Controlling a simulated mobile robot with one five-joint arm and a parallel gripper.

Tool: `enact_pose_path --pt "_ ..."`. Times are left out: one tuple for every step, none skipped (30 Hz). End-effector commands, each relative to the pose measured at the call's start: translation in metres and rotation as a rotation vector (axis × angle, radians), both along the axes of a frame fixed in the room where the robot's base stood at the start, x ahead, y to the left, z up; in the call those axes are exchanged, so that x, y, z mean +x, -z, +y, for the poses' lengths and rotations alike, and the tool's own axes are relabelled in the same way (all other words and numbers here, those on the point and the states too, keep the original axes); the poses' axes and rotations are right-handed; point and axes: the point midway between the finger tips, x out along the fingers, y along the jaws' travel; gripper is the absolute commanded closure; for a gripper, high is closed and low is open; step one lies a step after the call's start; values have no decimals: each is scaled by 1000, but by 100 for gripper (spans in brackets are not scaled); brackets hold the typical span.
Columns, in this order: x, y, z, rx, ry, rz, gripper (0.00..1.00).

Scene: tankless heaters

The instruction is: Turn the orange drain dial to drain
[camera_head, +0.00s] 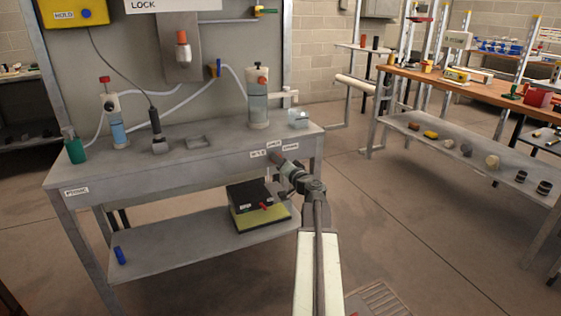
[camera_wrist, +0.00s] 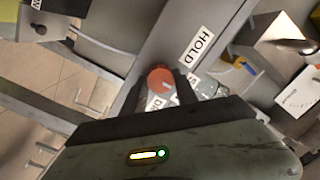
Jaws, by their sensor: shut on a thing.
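The orange drain dial (camera_wrist: 160,78) sits between the dark fingers of my gripper (camera_wrist: 157,88) in the wrist view. The fingers are on either side of it, shut on it. A small pale mark shows on its face; where it points is hard to tell. A white HOLD label (camera_wrist: 199,46) lies up and right of the dial, and a partly covered label starting with D (camera_wrist: 154,102) lies just below it. In the head view my gripper (camera_head: 277,158) is at the front edge of the grey bench (camera_head: 190,163), and it hides the dial there.
A black and yellow box (camera_head: 259,212) and a blue cylinder (camera_head: 119,256) are on the lower shelf. A clear canister (camera_head: 258,105) and a green bottle (camera_head: 75,150) stand on the bench. Open floor separates it from a shelved workbench (camera_head: 460,90) at right.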

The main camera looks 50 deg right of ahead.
Motion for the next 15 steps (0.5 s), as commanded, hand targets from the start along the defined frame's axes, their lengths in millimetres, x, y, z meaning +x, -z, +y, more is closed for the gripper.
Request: enact_pose_path --pt "-2 0 -2 3 11 -1 100" --pt "-2 0 -2 7 11 -2 100" --pt "-2 0 -1 12 12 -5 100" --pt "-2 0 -1 18 11 -7 100" --pt "-2 0 -1 25 12 -10 100" --pt "-2 1 -1 39 11 -15 100" --pt "-3 1 -1 50 12 -20 100" --pt "-2 1 0 64 11 -25 100" --pt "-3 1 0 84 11 -33 100" --pt "-3 1 0 100 11 -40 100" --pt "-3 1 0 119 11 -48 100" --pt "-3 2 0 146 11 -58 100" --pt "-3 2 0 167 10 -66 100" --pt "-3 2 0 190 10 -75 100" --pt "-3 2 0 222 10 -88 100"
